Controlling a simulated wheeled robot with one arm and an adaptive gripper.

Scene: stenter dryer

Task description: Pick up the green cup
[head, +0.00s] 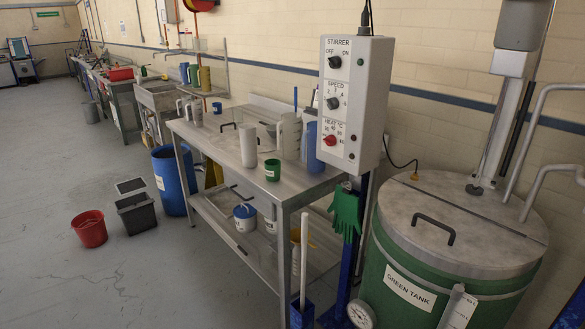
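The green cup (272,170) stands upright near the front edge of the metal table (303,186), with a small white mark on its side. A tall white cylinder (248,146) stands just to its left and behind. A large white jug (290,136) and a blue container (313,147) stand behind it to the right. The near side of the cup is unobstructed in this view. My gripper is not in view.
The stirrer control box (355,103) and the green tank (455,240) stand right of the table. A blue bin (172,180), a grey bin (136,213) and a red bucket (90,229) stand on the floor at left. The grey floor (150,285) in front is clear.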

